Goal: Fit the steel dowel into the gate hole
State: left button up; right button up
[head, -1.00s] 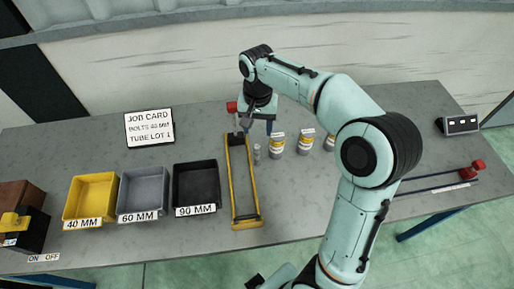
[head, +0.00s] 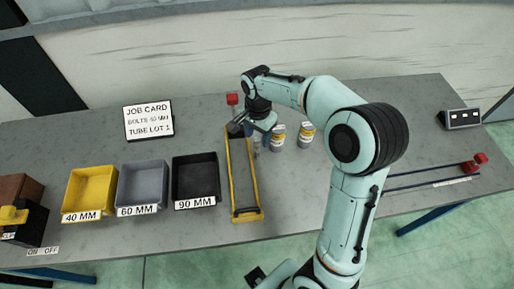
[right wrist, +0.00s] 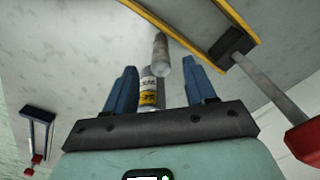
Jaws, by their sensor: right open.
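The steel dowel (head: 257,142) is a short grey cylinder standing on the bench just right of a long yellow frame (head: 259,198) with black ends. It also shows in the right wrist view (right wrist: 162,56). My right gripper (head: 259,130) is over the far end of the frame, close to the dowel. In the right wrist view its blue fingers (right wrist: 160,68) are spread, with the dowel in line with the gap between them and no grip on it. I cannot make out the gate hole. My left gripper is not in view.
Labelled cans (head: 306,134) stand right of the dowel. A red-handled clamp (head: 232,100) is at the frame's far end. Yellow (head: 89,213), grey (head: 137,210) and black (head: 195,203) bins stand left. A job card (head: 149,120) stands behind. A blue bar clamp (head: 425,184) lies right.

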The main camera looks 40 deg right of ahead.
aim_at(257, 139)
notch_tip(257, 139, down, 5)
jog(key=shift+a+r, duration=0.15)
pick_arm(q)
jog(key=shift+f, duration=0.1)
pick_arm(e)
grip_shut()
jog(key=shift+r, duration=0.15)
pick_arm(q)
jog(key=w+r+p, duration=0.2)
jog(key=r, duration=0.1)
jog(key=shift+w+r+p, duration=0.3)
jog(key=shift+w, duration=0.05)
pick_arm(e)
notch_tip(257, 139, up, 20)
